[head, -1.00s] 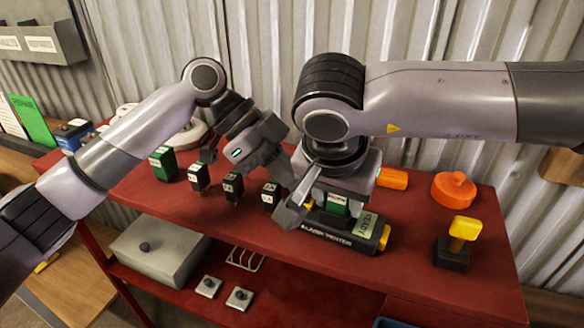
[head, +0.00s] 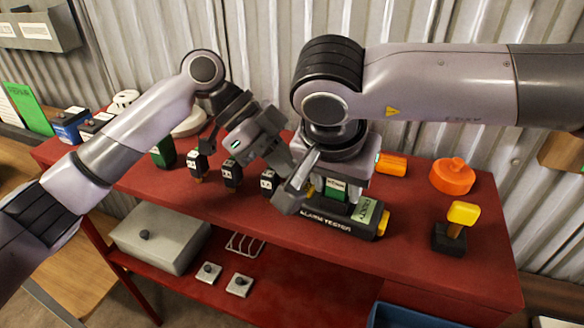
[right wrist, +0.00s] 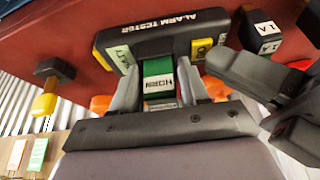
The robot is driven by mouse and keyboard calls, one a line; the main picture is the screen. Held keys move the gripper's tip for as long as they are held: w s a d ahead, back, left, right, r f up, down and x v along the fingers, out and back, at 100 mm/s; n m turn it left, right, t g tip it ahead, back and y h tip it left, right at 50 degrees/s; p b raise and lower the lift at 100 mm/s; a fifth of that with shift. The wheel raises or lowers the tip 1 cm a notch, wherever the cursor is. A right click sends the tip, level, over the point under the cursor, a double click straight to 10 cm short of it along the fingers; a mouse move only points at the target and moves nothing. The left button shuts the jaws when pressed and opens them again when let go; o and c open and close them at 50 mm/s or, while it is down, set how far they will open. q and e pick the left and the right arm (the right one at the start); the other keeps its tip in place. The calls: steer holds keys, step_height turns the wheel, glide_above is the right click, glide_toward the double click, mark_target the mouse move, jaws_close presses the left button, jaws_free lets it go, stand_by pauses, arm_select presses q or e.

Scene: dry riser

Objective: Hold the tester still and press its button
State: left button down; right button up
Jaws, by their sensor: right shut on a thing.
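The alarm tester (head: 327,222) is a dark box on the red bench top, with a green label on its right part. It also shows in the right wrist view (right wrist: 150,37). A green block marked HORN (right wrist: 158,69) stands in it. My right gripper (right wrist: 158,90) is shut on that block, a finger on each side. A yellow part marks the tester's left end, likely its button (right wrist: 201,48). My left gripper (head: 288,200) is low at that end, close to the yellow part. Whether it touches is unclear, and its jaw gap is hidden.
Several small dark blocks (head: 231,174) stand left of the tester. An orange dome (head: 452,177), an orange cylinder (head: 391,165) and a yellow-topped black switch (head: 458,226) stand to the right. A grey box (head: 160,240) is on the lower shelf. Bench between tester and switch is clear.

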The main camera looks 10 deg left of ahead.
arm_select(q)
step_height(320, 180, up, 4)
steer(key=shift+f, duration=0.25)
steer(key=v, duration=1)
steer(key=shift+r, duration=0.15)
